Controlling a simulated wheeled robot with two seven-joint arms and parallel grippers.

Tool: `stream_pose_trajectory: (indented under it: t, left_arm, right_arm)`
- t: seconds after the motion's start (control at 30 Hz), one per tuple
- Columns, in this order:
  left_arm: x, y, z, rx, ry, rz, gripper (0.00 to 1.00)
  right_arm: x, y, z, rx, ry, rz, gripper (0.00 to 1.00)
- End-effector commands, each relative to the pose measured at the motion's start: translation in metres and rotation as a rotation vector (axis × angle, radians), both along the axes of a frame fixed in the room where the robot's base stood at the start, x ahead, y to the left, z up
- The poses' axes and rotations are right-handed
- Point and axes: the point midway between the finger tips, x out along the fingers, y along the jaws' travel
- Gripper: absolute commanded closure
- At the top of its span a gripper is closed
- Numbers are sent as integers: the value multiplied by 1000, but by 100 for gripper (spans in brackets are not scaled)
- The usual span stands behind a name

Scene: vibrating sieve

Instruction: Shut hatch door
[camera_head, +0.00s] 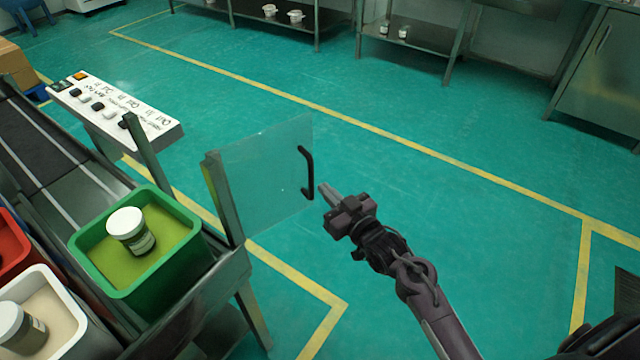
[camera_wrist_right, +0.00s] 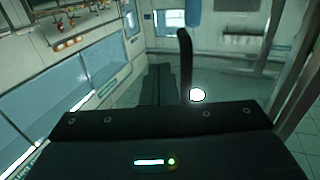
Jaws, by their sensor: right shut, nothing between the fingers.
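The hatch door (camera_head: 262,180) is a clear panel with a black handle (camera_head: 307,172) on its right edge. It stands open, swung out from the metal frame post (camera_head: 224,198) over the green floor. My right gripper (camera_head: 323,191) is shut and empty, its tips just right of the handle's lower end. I cannot tell whether they touch. In the right wrist view, a dark upright bar that looks like the handle (camera_wrist_right: 186,62) rises just right of the dark fingers (camera_wrist_right: 160,84). My left gripper is not in view.
A green bin (camera_head: 190,262) with a white-lidded jar (camera_head: 128,228) stands left of the door, beside a white bin (camera_head: 72,300) and a red bin (camera_head: 12,250). A control panel (camera_head: 105,108) is behind. The floor (camera_head: 440,220) to the right is clear.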

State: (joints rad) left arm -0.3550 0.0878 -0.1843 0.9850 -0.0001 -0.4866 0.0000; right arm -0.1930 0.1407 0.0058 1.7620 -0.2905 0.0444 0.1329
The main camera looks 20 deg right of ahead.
Motion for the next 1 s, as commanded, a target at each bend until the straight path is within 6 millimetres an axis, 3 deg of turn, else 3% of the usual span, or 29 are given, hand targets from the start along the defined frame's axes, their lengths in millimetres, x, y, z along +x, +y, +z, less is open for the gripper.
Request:
stream_pose_trajectory:
  t: [0.1, 0.3, 0.73, 1.0]
  left_arm:
    - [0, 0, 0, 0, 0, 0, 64]
    - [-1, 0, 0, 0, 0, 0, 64]
    - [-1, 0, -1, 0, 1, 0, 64]
    - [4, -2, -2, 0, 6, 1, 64]
  right_arm:
    - [18, 5, 1, -1, -1, -1, 100]
    - [31, 10, -1, 0, 1, -1, 100]
    - [33, 9, -1, -2, 2, 1, 100]
    - [42, -2, -2, -5, -1, 56, 100]
